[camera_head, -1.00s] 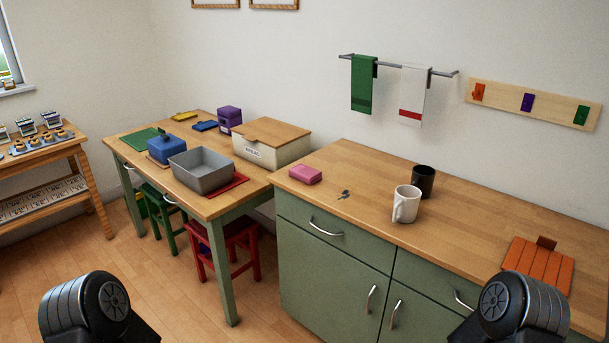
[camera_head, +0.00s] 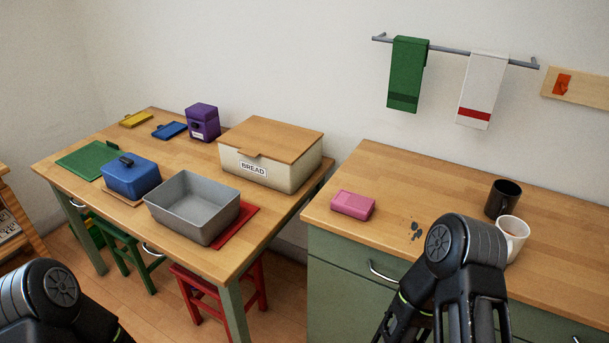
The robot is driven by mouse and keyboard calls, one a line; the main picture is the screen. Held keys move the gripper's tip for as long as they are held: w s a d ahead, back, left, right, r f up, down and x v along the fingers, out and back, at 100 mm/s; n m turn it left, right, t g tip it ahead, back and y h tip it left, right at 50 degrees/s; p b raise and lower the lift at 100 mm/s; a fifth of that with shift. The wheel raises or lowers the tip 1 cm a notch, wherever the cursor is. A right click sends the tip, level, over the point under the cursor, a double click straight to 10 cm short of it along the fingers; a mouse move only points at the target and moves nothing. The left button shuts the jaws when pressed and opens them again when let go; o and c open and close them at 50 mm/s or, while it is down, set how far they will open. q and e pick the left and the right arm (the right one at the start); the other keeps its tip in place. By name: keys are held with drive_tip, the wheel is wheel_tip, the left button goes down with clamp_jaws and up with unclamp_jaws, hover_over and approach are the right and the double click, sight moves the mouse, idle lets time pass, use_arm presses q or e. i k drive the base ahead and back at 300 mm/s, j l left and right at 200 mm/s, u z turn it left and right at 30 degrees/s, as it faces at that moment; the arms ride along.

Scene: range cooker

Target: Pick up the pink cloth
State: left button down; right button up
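The pink cloth (camera_head: 353,204) is a small folded block. It lies on the wooden top of the green cabinet, near the top's left end and front edge. Parts of both my arms show at the bottom of the head view. The right arm stands over the cabinet's front edge, to the right of and nearer than the cloth, and does not touch it. The left arm is at the bottom left corner, away from the cloth. The fingertips of both grippers are out of view.
Dark spots (camera_head: 416,230) mark the cabinet top (camera_head: 450,185) right of the cloth. A black mug (camera_head: 503,198) and a white mug (camera_head: 513,236) stand farther right. A bread box (camera_head: 270,155), a grey basin (camera_head: 193,207) and a blue dish (camera_head: 131,177) stand on the left table.

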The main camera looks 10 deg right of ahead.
sight(353, 204)
drive_tip(key=i+j, duration=0.7)
drive_tip(key=j, duration=0.15)
drive_tip(key=z, duration=0.05)
